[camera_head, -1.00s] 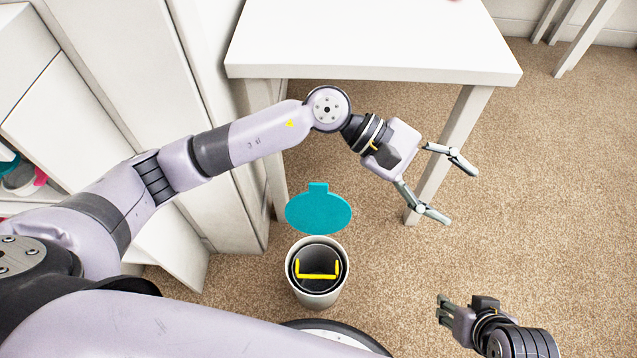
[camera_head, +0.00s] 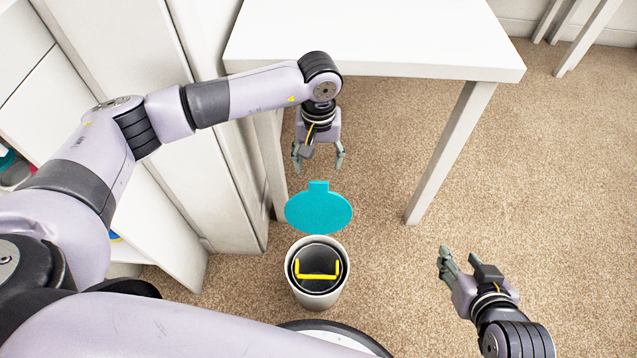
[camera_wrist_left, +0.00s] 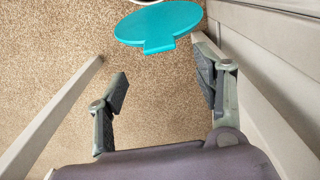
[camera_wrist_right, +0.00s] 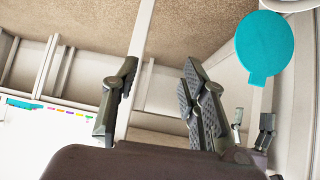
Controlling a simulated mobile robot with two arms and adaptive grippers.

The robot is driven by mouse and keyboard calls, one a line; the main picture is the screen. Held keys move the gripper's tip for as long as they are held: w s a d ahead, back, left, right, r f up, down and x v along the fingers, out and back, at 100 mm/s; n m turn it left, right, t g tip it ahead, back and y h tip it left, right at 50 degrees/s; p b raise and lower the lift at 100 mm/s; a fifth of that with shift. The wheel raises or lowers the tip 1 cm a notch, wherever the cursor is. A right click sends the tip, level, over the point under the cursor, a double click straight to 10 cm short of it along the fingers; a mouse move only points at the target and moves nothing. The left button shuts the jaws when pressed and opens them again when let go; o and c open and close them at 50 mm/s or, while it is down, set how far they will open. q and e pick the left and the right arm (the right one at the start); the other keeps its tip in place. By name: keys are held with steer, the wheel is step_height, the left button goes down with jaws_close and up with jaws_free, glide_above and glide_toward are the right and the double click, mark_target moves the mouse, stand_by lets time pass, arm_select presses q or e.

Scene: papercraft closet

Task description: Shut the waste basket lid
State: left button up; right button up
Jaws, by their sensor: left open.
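The waste basket (camera_head: 319,295) is a white round bin with a dark inside and a yellow handle (camera_head: 318,276). Its teal lid (camera_head: 318,211) stands open, tipped back on the table side, its tab pointing away from the basket. My left gripper (camera_head: 319,160) is open and empty just beyond the tab, fingers pointing toward the lid and apart from it. In the left wrist view the lid (camera_wrist_left: 158,24) lies ahead of the fingers (camera_wrist_left: 163,90). My right gripper (camera_head: 458,262) is open and empty, right of the basket; the lid also shows in the right wrist view (camera_wrist_right: 264,46).
A white table (camera_head: 370,40) stands behind, with a leg (camera_head: 450,150) right of the lid. White closet panels (camera_head: 215,170) rise close on the left. The carpet (camera_head: 550,180) on the right is clear.

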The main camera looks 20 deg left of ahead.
mark_target(318, 183)
arm_select(q)
step_height(318, 183, down, 9)
steer(key=shift+r+b, duration=0.1)
steer(key=shift+b, duration=0.7)
steer(key=shift+f, duration=0.25)
arm_select(e)
steer(key=w+a+r+t+y, duration=0.1)
steer(key=w+a+r+t, duration=0.1)
steer(key=w+r+t, duration=0.3)
step_height(318, 183, up, 2)
steer(key=shift+w+a+r+y, duration=0.25)
steer(key=shift+w+y, duration=0.05)
arm_select(q)
jaws_close()
